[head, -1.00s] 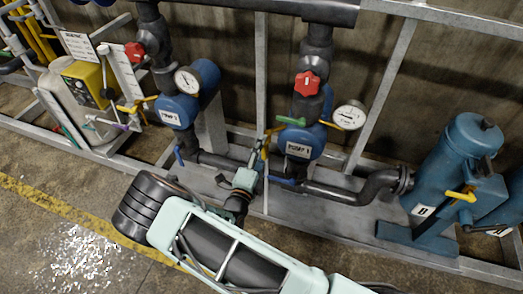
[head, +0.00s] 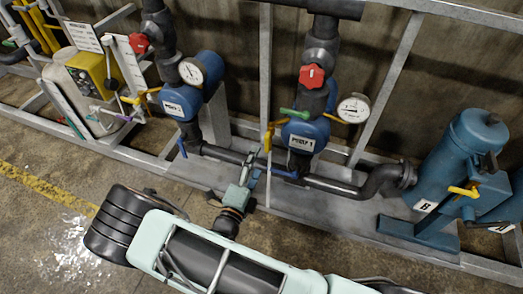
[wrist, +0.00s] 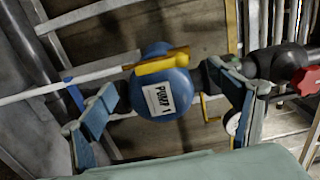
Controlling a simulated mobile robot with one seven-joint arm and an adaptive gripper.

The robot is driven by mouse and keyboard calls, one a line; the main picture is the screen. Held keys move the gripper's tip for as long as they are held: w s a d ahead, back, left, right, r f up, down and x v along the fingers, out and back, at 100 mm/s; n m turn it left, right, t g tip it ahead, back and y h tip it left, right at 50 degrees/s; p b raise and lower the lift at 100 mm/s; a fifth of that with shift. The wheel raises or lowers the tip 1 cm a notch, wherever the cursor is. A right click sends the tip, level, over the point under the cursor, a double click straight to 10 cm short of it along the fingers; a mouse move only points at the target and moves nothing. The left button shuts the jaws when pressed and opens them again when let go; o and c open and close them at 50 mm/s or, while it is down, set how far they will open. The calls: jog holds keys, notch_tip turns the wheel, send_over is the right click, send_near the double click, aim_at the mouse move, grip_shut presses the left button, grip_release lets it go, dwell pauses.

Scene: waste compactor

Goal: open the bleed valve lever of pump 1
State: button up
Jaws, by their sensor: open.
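Pump 1 (head: 304,133) is a blue round body with a white "PUMP 1" label, right of the middle in the head view. A yellow lever (head: 268,138) stands at its left side, with a green handle (head: 295,114) above. Which handle is the bleed lever is not marked. In the wrist view, the yellow lever (wrist: 162,63) lies across the blue pump face beside the label. My gripper (head: 252,160) is open, left of and below the pump. Its fingers (wrist: 160,85) appear on either side of the lever and pump in the wrist view; no contact shows.
A blue lever (head: 284,173) sits on the pipe below pump 1. A gauge (head: 354,108) is at its right and a red handle (head: 312,76) above. A second pump (head: 186,100) stands left. Frame rails surround the pumps; open floor lies in front.

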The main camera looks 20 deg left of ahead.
jog(key=shift+s+a, duration=0.1)
jog(key=shift+s, duration=1.55)
